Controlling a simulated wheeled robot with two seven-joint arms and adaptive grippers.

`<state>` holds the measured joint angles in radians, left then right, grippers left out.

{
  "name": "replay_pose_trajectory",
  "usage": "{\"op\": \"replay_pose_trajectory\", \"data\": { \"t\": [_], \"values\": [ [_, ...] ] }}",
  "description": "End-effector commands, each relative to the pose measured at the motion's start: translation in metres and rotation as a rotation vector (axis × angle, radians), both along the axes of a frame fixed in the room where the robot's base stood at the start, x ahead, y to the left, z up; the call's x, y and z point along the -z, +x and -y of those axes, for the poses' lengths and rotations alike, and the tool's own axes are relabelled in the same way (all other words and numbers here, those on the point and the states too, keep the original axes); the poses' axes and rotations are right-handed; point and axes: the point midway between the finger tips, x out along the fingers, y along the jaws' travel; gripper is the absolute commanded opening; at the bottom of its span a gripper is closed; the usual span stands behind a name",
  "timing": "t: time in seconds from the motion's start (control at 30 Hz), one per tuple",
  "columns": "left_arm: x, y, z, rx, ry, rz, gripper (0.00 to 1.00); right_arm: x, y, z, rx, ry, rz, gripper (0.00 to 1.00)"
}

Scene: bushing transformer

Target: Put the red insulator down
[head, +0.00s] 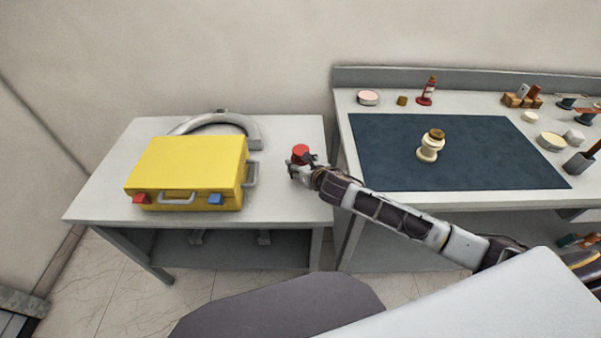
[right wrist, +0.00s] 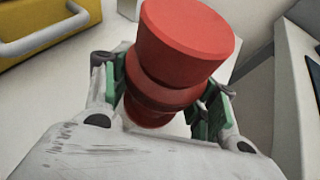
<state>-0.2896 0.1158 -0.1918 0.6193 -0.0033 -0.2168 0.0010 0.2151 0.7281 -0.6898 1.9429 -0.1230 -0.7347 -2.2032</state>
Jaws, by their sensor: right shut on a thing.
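The red insulator (head: 300,152) is in my right gripper (head: 301,164), over the right part of the left table (head: 288,133). In the right wrist view the red insulator (right wrist: 187,45) shows as a stepped red body with a wide flat top, tilted in the picture. The fingers of my right gripper (right wrist: 163,92) are shut on it from both sides. Its lower end is partly hidden, and I cannot tell whether it touches the table. My left gripper is not in view.
A yellow case (head: 187,170) with handles stands left of the gripper, a grey curved part (head: 240,124) behind it. The right workbench carries a dark mat (head: 376,150) with a cream insulator (head: 429,148). Table around the red insulator is clear.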

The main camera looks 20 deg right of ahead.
Motion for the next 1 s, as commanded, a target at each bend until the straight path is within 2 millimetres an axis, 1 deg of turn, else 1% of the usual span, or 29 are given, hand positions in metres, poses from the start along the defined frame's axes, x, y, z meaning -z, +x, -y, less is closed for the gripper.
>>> {"op": "replay_pose_trajectory", "data": {
  "t": [0.2,0.37,0.7,0.8,1.0],
  "values": [
    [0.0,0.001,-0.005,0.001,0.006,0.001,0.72,-0.001,0.001,0.0,0.0,0.001,0.003,0.23],
    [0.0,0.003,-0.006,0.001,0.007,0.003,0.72,0.001,0.0,0.0,0.0,0.0,0.002,0.23],
    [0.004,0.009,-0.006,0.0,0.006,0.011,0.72,0.033,0.0,0.0,0.0,0.003,0.0,0.23],
    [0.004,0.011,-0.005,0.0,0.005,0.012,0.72,0.036,0.0,0.0,0.0,0.002,0.003,0.23],
    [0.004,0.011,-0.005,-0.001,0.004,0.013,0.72,0.036,0.0,0.0,-0.001,0.001,0.003,0.23]
  ]
}}
